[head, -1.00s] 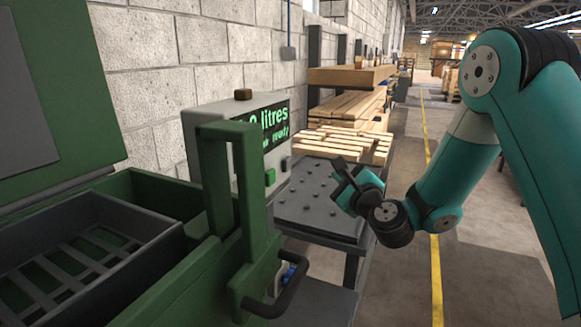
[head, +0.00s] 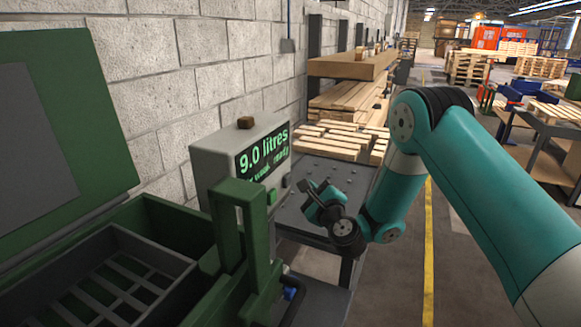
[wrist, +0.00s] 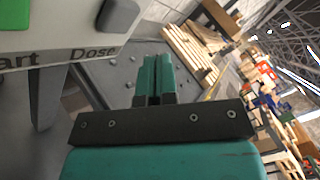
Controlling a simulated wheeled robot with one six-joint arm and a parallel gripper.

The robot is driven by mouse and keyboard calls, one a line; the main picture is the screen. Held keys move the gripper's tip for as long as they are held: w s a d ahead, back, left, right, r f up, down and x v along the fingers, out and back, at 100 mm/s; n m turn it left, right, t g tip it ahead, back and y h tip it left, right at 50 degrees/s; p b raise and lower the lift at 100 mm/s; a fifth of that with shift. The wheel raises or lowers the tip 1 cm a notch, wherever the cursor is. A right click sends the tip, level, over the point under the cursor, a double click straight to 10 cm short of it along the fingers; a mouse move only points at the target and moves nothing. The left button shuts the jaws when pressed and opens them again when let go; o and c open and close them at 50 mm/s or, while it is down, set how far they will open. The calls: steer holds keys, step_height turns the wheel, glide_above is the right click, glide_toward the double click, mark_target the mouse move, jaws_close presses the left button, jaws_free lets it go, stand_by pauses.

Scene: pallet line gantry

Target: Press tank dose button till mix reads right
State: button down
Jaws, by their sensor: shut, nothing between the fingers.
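The grey control box (head: 212,168) stands behind the green tank (head: 150,212). Its dark display (head: 262,156) reads "9.0 litres" in green; the smaller line below seems to end in "weak ready", its start hard to read. A green button (head: 271,196) sits below the display, with the grey dose button (head: 287,181) to its right. In the wrist view the grey button (wrist: 119,16) is above the word "Dose", and part of the green button (wrist: 14,13) shows at upper left. My gripper (head: 306,187) is shut and empty, just right of the grey button and apart from it; its closed fingers (wrist: 153,70) also show in the wrist view.
The tank's lid (head: 70,120) is raised, and a dark slatted basket (head: 130,285) sits inside. A green upright post (head: 228,220) stands before the box. A grey perforated table (head: 330,178) lies beneath my gripper, with stacked planks (head: 345,140) behind. Open floor is at right.

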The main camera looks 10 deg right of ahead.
mark_target(287, 180)
steer(key=w+a+p, duration=0.1)
steer(key=a+p, duration=0.1)
steer(key=p, duration=0.3)
steer(key=shift+r, duration=0.1)
steer(key=shift+w+p, duration=0.2)
steer(key=shift+p, duration=1.1)
stand_by(1.1)
steer(key=shift+w+a+r+p, duration=0.1)
steer(key=shift+a+p, duration=0.15)
steer(key=shift+p, duration=1.8)
steer(key=shift+p, duration=0.6)
steer(key=shift+f+b, duration=0.3)
steer(key=shift+b, duration=0.35)
steer(key=b, duration=0.2)
steer(key=shift+d+b, duration=0.15)
steer(key=shift+b, duration=0.15)
